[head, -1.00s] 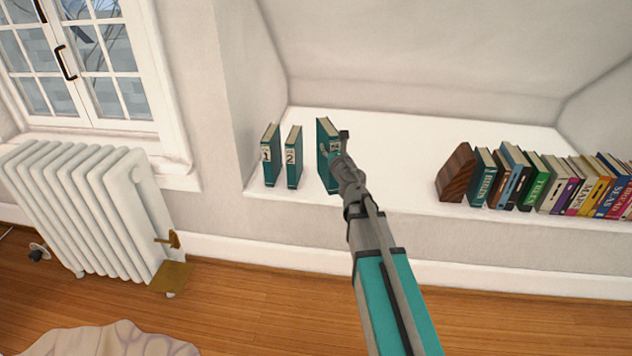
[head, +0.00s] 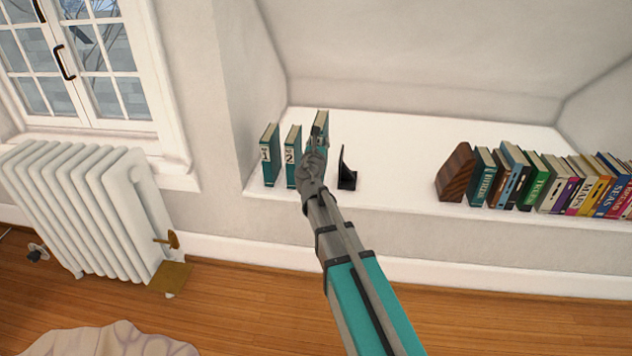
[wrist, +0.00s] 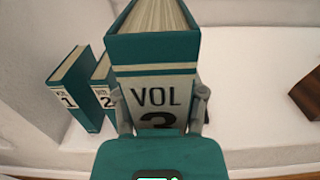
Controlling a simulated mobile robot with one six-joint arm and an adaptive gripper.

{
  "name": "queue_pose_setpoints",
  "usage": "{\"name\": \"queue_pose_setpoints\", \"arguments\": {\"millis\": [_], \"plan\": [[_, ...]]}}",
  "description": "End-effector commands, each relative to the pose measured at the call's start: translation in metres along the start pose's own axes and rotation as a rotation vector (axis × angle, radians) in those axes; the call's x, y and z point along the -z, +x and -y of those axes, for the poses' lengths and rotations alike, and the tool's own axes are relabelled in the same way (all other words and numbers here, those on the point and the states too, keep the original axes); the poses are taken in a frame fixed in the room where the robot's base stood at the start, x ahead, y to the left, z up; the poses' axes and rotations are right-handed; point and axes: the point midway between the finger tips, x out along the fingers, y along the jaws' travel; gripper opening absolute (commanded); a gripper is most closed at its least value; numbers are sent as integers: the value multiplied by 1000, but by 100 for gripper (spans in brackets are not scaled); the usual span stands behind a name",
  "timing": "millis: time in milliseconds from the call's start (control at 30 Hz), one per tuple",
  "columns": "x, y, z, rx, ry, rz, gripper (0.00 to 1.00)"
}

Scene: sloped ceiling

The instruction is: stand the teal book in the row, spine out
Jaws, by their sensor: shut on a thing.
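The teal book (wrist: 153,48), marked VOL 3 on its spine, is upright in my gripper (wrist: 161,106), with a finger on each side. Its spine faces out. In the head view the book (head: 322,118) is mostly behind my gripper (head: 317,145). It is just right of the teal volume 2 (head: 293,160), and volume 1 (head: 269,158) is further left. Both stand upright, spines out, on the white ledge (head: 395,180). I cannot tell whether the held book touches the ledge or volume 2.
A black bookend (head: 346,175) stands just right of my gripper. A brown wooden block (head: 456,172) and a row of mixed books (head: 535,182) are further right. The ledge between bookend and block is clear. A wall bounds the ledge at left.

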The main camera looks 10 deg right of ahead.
Motion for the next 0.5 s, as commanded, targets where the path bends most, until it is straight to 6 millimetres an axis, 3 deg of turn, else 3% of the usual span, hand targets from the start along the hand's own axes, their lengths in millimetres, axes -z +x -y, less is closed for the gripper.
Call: {"name": "queue_pose_setpoints", "arguments": {"millis": [333,500], "plan": [[1,1,-1,-1,-1,0,0],[7,12,-4,-1,-1,0,0]]}}
